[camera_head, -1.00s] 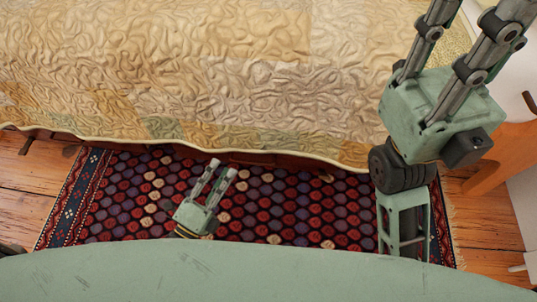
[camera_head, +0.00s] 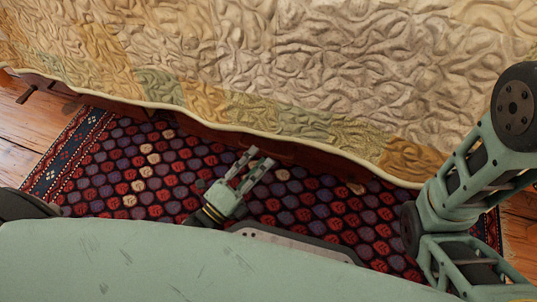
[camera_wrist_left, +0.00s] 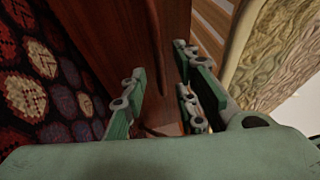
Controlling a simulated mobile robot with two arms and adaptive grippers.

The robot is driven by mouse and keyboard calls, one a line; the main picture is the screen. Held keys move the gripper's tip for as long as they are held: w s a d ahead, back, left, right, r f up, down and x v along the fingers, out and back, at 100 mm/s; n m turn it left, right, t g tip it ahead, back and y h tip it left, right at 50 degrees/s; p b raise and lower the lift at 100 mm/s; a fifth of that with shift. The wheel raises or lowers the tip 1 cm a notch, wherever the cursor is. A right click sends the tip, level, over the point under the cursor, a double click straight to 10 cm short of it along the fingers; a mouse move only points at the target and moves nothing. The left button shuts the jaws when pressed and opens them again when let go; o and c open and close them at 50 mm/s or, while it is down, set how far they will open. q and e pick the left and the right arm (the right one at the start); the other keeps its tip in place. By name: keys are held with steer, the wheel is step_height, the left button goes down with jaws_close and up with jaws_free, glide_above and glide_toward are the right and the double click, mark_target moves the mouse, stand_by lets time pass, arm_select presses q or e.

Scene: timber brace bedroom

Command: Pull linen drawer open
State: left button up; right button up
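The linen drawer seems to be part of the red-brown wooden bed side below the quilt; a strip of this wood (camera_head: 290,151) shows under the quilt's hem. In the left wrist view, red-brown wood panels (camera_wrist_left: 110,32) run away from the camera. I cannot tell for certain which panel is the drawer front, and no handle shows clearly. My left gripper (camera_head: 258,158) is open above the rug, its fingertips close to the bed side. In the left wrist view, its fingers (camera_wrist_left: 160,88) stand apart with wood behind the gap. My right gripper is not in view.
A quilted bedcover (camera_head: 300,60) overhangs the bed side. A patterned rug (camera_head: 150,165) covers the floor in front, with wooden floorboards (camera_head: 20,125) at the left. My right arm is at the right edge of the head view.

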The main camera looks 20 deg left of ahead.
mark_target(268, 153)
arm_select(q)
steer(key=b+x, duration=0.1)
steer(key=x, duration=0.3)
steer(key=shift+w+d+b, duration=0.1)
steer(key=shift+w+b, duration=0.05)
steer(key=shift+b, duration=0.2)
steer(key=shift+c, duration=0.4)
jaws_close()
